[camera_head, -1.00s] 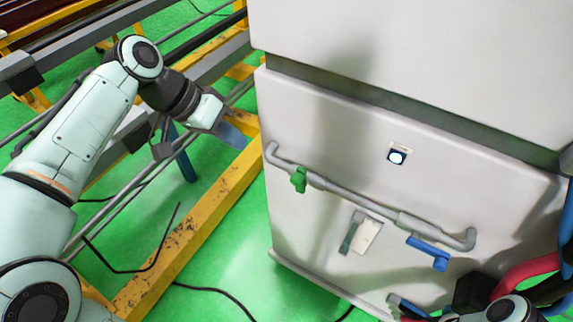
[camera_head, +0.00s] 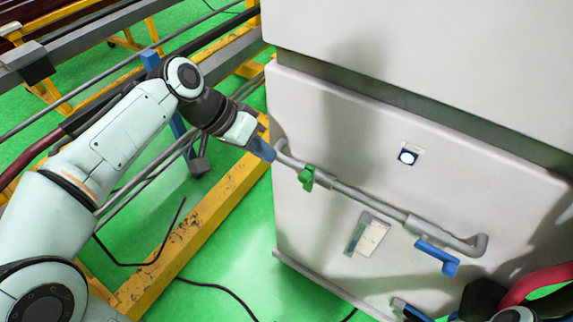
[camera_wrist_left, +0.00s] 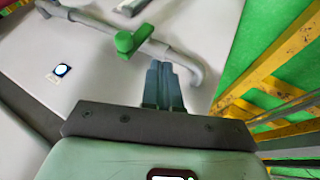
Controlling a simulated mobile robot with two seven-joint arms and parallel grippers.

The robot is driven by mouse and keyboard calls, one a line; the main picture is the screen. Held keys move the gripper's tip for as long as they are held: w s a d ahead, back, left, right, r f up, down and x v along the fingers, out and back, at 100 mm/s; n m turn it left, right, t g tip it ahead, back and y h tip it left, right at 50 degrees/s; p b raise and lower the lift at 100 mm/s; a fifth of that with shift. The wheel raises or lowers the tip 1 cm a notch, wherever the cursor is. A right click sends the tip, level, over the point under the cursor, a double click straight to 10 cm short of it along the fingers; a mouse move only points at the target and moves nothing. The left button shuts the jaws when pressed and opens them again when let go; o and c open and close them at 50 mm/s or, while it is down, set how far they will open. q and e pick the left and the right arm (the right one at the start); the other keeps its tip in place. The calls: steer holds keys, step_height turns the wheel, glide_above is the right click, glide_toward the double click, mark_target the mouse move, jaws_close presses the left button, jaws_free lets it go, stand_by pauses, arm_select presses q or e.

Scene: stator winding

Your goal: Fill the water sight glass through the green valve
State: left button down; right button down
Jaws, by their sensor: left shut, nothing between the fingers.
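The green valve (camera_head: 306,178) sits on the left part of a grey pipe (camera_head: 370,205) on the white cabinet's front. It also shows in the left wrist view (camera_wrist_left: 126,42). The sight glass (camera_head: 357,238) is a narrow strip beside a pale plate, below the pipe. Its water level is too small to read. My left gripper (camera_head: 264,150) is shut and empty, near the pipe's left end and left of the green valve, apart from the valve. Its fingers show in the left wrist view (camera_wrist_left: 160,80). My right gripper (camera_head: 410,310) is partly visible at the bottom edge; its jaws are unclear.
A round white-faced fitting (camera_head: 407,157) is above the pipe. The white cabinet (camera_head: 440,90) fills the right. A yellow frame (camera_head: 200,215) stands at the left, with a black cable (camera_head: 215,290) on the green floor.

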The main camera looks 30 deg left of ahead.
mark_target(306, 183)
arm_select(q)
steer(key=shift+w+d+f, duration=0.1)
steer(key=shift+d+f, duration=0.3)
steer(key=shift+d, duration=0.4)
steer(key=shift+w+d+f, duration=0.15)
steer(key=shift+d+f, duration=0.2)
steer(key=shift+d, duration=0.5)
steer(key=shift+w+d+f, duration=0.1)
steer(key=shift+d+f, duration=0.3)
steer(key=shift+d, duration=0.4)
